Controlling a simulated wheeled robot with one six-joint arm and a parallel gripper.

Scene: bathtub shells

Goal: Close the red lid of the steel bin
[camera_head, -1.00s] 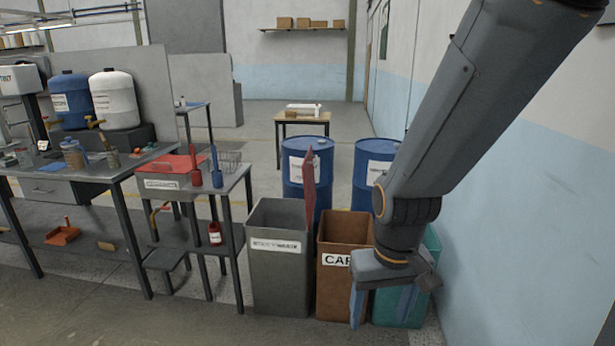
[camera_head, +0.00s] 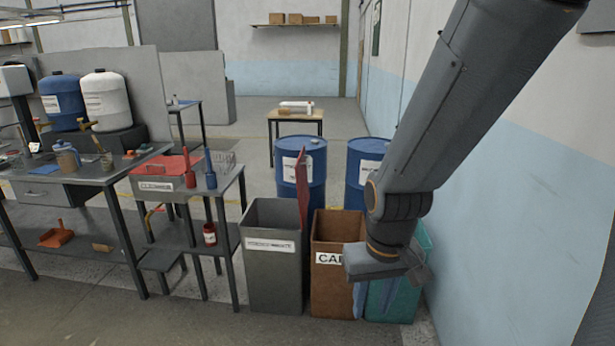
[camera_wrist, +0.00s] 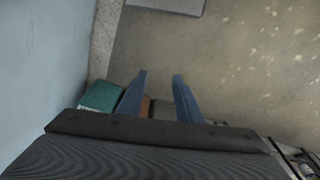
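The steel bin (camera_head: 272,280) is an open-topped grey bin with a white label, standing on the floor in the middle of the head view. Its red lid (camera_head: 303,190) stands upright at the bin's right edge, so the bin is open. My gripper (camera_wrist: 160,75) shows in the wrist view with two blue fingers apart and nothing between them. In the head view, my gripper points down in front of the brown and teal bins, to the right of the steel bin and clear of the lid.
A brown bin (camera_head: 330,289) and a teal bin (camera_head: 400,298) stand right of the steel bin. Blue drums (camera_head: 315,160) stand behind. A small metal table (camera_head: 233,183) with a red tray is close on the left. A wall (camera_head: 520,210) bounds the right. The front floor is clear.

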